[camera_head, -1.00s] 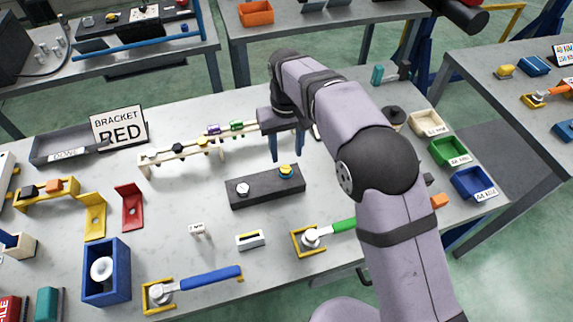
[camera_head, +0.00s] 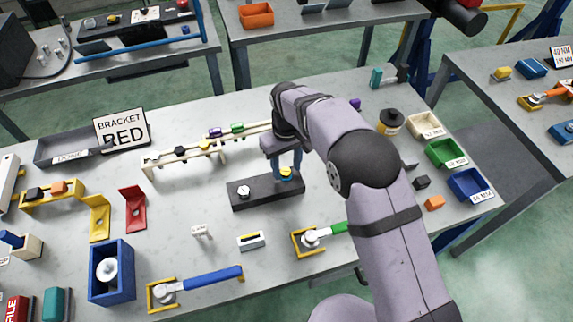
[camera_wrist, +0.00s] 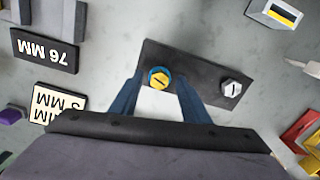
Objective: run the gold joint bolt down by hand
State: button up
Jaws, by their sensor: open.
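The gold joint bolt (camera_head: 286,171) stands at the right end of a dark block (camera_head: 263,194). In the wrist view the gold bolt (camera_wrist: 159,78) has a slotted yellow head with a blue edge. A silver bolt (camera_head: 243,191) is at the block's other end; it also shows in the wrist view (camera_wrist: 231,88). My gripper (camera_head: 285,168) points down over the gold bolt. In the wrist view my gripper (camera_wrist: 158,84) is open, with one blue finger on each side of the gold head. I cannot tell whether the fingers touch it.
A cream rail (camera_head: 180,158) with coloured pieces runs behind the block. Coloured bins (camera_head: 447,153) stand at the right. A blue-handled wrench (camera_head: 205,280) lies at the front left.

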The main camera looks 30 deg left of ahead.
jog(key=shift+f, duration=0.6)
jog(key=c, duration=1.1)
jog(key=shift+o, duration=0.2)
jog(key=shift+m, duration=0.3)
jog(key=m+b, duration=0.1)
jog(key=m, duration=0.2)
jog(key=shift+a+m, duration=0.1)
jog(key=shift+m, duration=0.3)
jog(key=shift+a+r+m, duration=0.1)
jog(key=shift+r+m, duration=0.05)
jog(key=shift+m, duration=1.45)
jog(key=shift+b, duration=0.3)
jog(key=shift+a+r, duration=0.1)
